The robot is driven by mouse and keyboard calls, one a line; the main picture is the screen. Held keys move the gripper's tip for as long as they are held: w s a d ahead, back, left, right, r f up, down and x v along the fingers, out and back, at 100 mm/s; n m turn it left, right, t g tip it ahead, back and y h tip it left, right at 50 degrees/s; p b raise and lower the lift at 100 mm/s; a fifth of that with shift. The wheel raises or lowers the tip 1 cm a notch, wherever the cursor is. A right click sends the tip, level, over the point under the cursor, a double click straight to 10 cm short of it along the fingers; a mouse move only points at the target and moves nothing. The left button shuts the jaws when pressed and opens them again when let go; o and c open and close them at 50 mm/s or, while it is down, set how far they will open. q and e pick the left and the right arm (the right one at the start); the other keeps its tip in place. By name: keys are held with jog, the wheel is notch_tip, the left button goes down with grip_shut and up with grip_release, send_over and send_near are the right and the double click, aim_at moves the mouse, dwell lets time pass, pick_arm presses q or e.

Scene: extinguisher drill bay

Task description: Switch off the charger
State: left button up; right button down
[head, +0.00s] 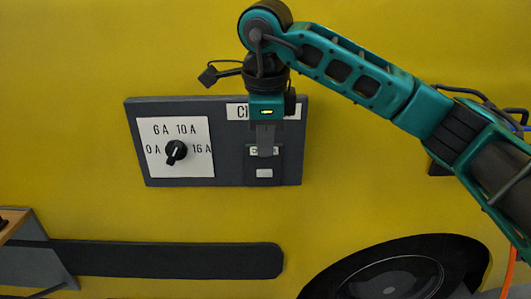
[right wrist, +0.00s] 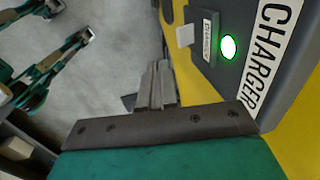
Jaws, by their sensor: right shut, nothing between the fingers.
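The charger panel (head: 227,170) is a dark grey box on a yellow wall. On its left a white plate marked 0 A, 6 A, 10 A and 16 A carries a black knob (head: 175,151), its pointer tilted up and right. Low on its right is a small white switch (head: 264,173); the right wrist view shows the switch (right wrist: 185,36) beside a small label and a lit green lamp (right wrist: 228,47). My right gripper (head: 265,152) is shut and empty in front of the panel, just above the switch, hiding the lamp in the head view. I cannot tell whether it touches. My left gripper is not seen.
A dark strip (head: 170,259) runs along the wall below the panel. A wheel (head: 390,280) is at the lower right. A grey and wooden piece (head: 30,240) juts in at the lower left. The wall left of the panel is clear.

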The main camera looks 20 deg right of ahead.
aim_at(265, 173)
jog(key=w+f, duration=0.1)
jog(key=f, duration=0.2)
jog(key=w+f, duration=0.1)
jog(key=f, duration=0.2)
jog(key=w+d+f, duration=0.1)
jog(key=f, duration=0.2)
jog(key=shift+w+f, duration=0.3)
jog(key=shift+w, duration=0.05)
jog(key=shift+w+d+f+p, duration=0.2)
jog(key=shift+w+f+p, duration=0.15)
jog(key=shift+w, duration=0.35)
